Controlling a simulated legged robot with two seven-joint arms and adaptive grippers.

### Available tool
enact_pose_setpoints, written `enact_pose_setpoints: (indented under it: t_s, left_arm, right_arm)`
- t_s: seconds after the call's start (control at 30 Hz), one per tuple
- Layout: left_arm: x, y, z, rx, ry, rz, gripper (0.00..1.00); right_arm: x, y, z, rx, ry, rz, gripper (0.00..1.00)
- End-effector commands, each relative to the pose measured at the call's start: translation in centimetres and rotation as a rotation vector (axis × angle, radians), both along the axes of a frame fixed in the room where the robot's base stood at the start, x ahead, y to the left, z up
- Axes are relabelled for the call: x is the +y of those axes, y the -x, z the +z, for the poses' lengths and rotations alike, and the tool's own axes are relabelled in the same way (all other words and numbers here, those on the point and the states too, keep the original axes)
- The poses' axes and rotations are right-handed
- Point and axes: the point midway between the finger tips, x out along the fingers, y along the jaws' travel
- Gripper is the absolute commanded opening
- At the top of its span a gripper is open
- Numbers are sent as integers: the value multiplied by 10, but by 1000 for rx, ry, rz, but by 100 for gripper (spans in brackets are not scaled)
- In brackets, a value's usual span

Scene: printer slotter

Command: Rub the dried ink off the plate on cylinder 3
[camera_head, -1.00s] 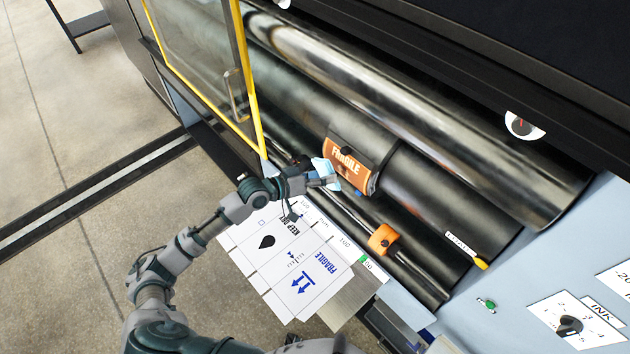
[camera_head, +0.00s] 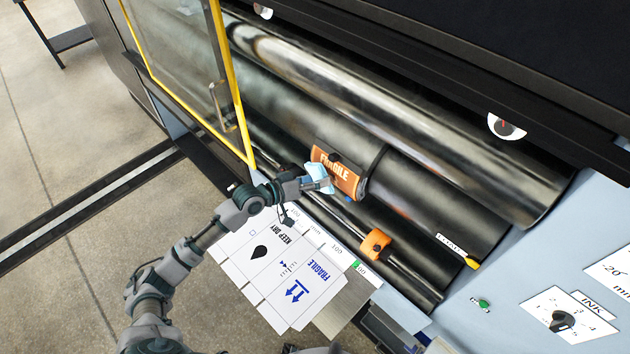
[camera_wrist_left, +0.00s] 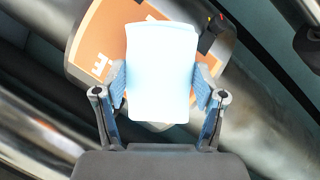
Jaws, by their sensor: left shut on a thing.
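The orange plate (camera_head: 348,182) lettered FRAGILE is wrapped on a dark cylinder (camera_head: 370,151). A dark spot (camera_head: 334,157) shows near its upper edge. My left gripper (camera_head: 312,183) is shut on a pale blue cloth (camera_head: 321,174) at the plate's left edge. In the left wrist view the cloth (camera_wrist_left: 161,70) sits between both fingers of the gripper (camera_wrist_left: 160,92) and covers the middle of the plate (camera_wrist_left: 97,38). I cannot tell whether the cloth touches the plate. My right gripper is not in view.
A yellow-framed glass guard (camera_head: 236,90) stands open at the left. An orange block (camera_head: 375,243) sits on a rod below the plate. A flat printed carton sheet (camera_head: 280,262) lies in front. A yellow-tipped tag (camera_head: 471,262) is at the right.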

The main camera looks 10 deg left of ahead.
Motion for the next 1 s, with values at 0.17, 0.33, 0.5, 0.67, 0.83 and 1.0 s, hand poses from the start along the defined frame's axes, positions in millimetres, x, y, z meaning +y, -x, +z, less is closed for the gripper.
enact_pose_setpoints:
  t_s: [0.17, 0.33, 0.5, 0.67, 0.83, 1.0]
  left_arm:
    - [-2, -3, 1, -1, 1, 0, 42]
    - [-4, -6, 1, -2, 1, 0, 42]
    - [-6, -9, 1, -1, 0, 0, 42]
    - [-8, -12, 1, -2, 0, 0, 42]
    - [-10, -14, 2, -2, 0, 0, 42]
    - [-12, -13, 2, 0, 1, -1, 42]
  right_arm:
    - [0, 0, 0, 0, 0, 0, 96]
    - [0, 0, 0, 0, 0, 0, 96]
    - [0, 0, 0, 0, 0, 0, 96]
    - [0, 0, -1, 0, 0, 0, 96]
    - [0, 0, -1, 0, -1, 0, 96]
    - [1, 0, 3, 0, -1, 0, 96]
